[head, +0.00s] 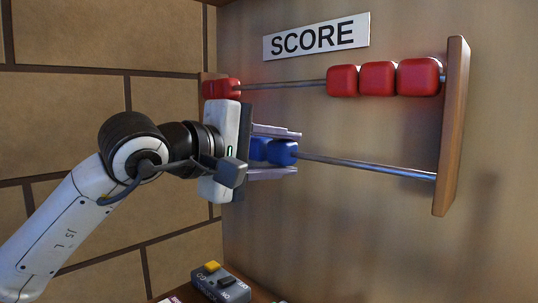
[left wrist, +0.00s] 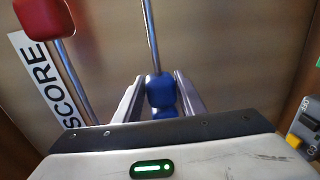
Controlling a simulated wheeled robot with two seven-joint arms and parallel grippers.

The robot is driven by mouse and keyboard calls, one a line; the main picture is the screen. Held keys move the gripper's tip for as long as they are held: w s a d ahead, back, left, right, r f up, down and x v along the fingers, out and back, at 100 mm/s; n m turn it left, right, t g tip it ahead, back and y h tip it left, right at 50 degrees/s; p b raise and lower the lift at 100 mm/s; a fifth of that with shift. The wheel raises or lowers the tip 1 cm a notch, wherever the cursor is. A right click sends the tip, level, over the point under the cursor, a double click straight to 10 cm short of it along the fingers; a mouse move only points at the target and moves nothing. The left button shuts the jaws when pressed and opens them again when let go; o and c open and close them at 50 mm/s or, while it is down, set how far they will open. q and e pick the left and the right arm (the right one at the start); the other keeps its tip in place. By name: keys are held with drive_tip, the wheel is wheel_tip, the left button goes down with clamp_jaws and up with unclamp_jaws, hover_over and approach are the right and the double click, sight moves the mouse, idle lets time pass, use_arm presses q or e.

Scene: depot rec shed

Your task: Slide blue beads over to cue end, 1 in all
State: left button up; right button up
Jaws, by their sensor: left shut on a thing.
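The blue beads (head: 283,152) sit on the lower rod (head: 365,168) of the wall score rack, near its left end; at least two show, side by side. My left gripper (head: 297,152) reaches in from the left, with one finger above and one below the beads, and is shut on the outermost blue bead. In the left wrist view this blue bead (left wrist: 160,90) lies between the two fingers (left wrist: 160,78), with another blue bead (left wrist: 164,112) behind it, nearer the palm. The rod's left end is hidden behind my gripper. My right gripper is not in view.
The upper rod (head: 285,85) carries red beads (head: 377,79), three near the right end post (head: 451,125) and at least one at the left. The lower rod is bare from the blue beads to that post. A grey box (head: 222,284) with a yellow button stands below.

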sight(347, 164)
use_arm(q)
drive_tip(key=shift+s+d+f+b, duration=0.1)
drive_tip(key=shift+s+d+b, duration=0.8)
drive_tip(key=shift+s+d, duration=0.4)
drive_tip(key=shift+s+d+b, duration=0.35)
drive_tip(key=shift+s+d, duration=0.3)
drive_tip(key=shift+s, duration=0.1)
drive_tip(key=shift+s+d+b, duration=1.15)
drive_tip(key=shift+s+d, duration=0.25)
drive_tip(key=shift+d, duration=0.05)
drive_tip(key=shift+s+d+b, duration=0.35)
drive_tip(key=shift+s+d, duration=0.3)
